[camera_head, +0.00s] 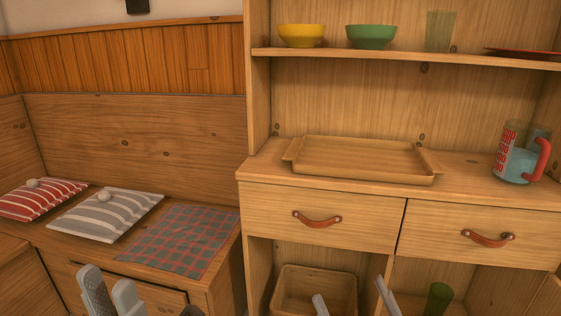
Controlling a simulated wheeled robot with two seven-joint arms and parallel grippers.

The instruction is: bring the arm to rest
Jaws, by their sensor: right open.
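My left gripper (112,293) shows at the bottom left edge, in front of the low bench. Its two grey fingers appear close together, and I cannot tell whether they are open. My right gripper (352,295) is at the bottom edge, in front of the cupboard's lower opening. Its fingers are apart, with nothing seen between them. Above it are two shut drawers: the left drawer has a leather pull (317,219) and the right drawer has another leather pull (487,238). The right gripper is below both pulls and touches neither. Most of both arms is out of view.
A wooden tray (362,159) and a red-handled mug (513,165) stand on the counter. A yellow bowl (302,35) and green bowl (371,36) are on the shelf. A wooden bin (332,276) and green glass (437,299) stand below. Cushions and a checked cloth (183,240) lie left.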

